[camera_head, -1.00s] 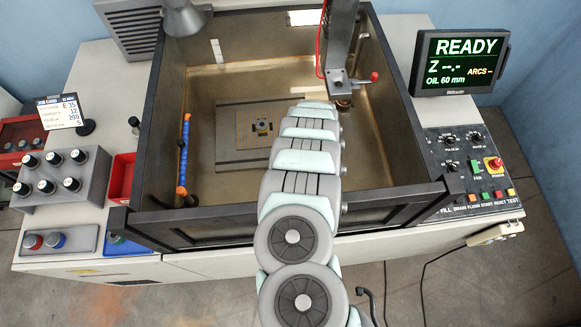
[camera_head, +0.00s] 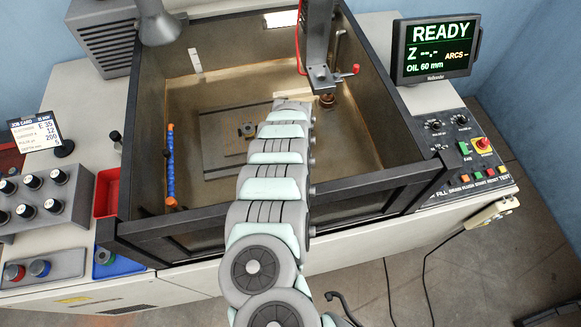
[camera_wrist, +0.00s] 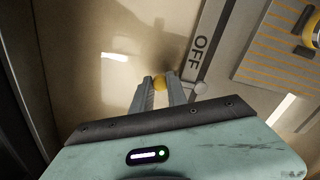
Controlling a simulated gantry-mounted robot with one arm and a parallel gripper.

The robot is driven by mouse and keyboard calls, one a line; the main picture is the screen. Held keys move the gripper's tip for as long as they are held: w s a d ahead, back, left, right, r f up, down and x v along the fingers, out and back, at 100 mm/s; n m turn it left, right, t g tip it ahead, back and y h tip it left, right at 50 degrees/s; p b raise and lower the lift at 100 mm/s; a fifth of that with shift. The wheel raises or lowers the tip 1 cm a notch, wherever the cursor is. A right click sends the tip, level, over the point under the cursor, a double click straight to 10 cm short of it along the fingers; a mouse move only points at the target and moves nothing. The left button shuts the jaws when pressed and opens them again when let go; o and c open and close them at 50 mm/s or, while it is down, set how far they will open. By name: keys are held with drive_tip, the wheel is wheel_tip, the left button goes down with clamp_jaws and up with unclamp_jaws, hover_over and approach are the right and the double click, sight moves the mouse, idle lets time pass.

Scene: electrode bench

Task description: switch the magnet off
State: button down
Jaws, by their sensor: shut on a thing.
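The magnetic chuck (camera_head: 217,135) is a flat grey plate with yellowish stripes on the tank floor; its corner also shows at the upper right of the wrist view (camera_wrist: 275,45). A pale strip marked OFF (camera_wrist: 199,50) lies beside it. In the head view my arm covers the gripper and knob.
Dark-framed tank walls (camera_head: 255,208) surround the work area. The machine head (camera_head: 320,75), with a red-knobbed handle, hangs just right of my arm. A small workpiece (camera_head: 247,130) sits on the chuck. A blue hose with orange ends (camera_head: 171,165) runs along the left wall. The screen (camera_head: 437,48) reads READY.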

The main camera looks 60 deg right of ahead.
drive_tip(key=c, duration=1.3)
unclamp_jaws()
wheel_tip(320, 180, up, 10)
drive_tip(key=shift+w+f, duration=0.1)
drive_tip(key=shift+f, duration=0.1)
drive_tip(key=shift+r, duration=0.6)
